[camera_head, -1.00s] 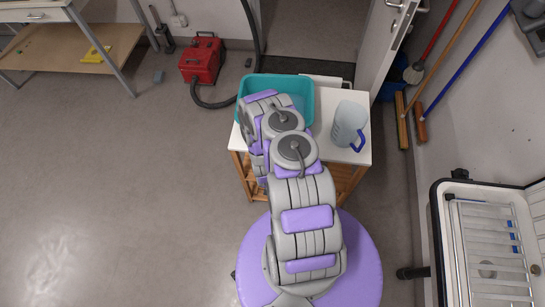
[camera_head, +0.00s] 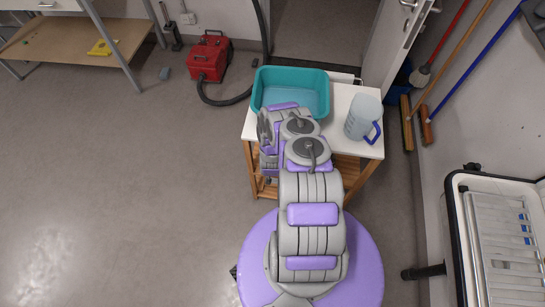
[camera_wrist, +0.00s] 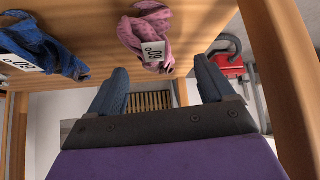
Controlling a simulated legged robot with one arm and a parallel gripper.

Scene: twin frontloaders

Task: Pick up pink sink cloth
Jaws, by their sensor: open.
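The pink cloth (camera_wrist: 148,35) is crumpled at the upper middle of the wrist view, on a light wooden surface, with a white tag on it. My gripper (camera_wrist: 161,82) is open and empty, its two dark blue fingers apart below the pink cloth in the picture. The fingers do not touch the cloth. A blue cloth (camera_wrist: 42,50) with a similar tag lies to the left on the same surface. In the head view my arm hides the cloths, and the fingertips cannot be made out.
A white-topped wooden cart (camera_head: 341,95) carries a teal tub (camera_head: 290,86) and a clear jug (camera_head: 363,118). A red vacuum (camera_head: 210,57) stands on the floor behind left. A wooden post (camera_wrist: 285,80) borders the wrist view's right side. Brooms and a sink are at the right; left floor is clear.

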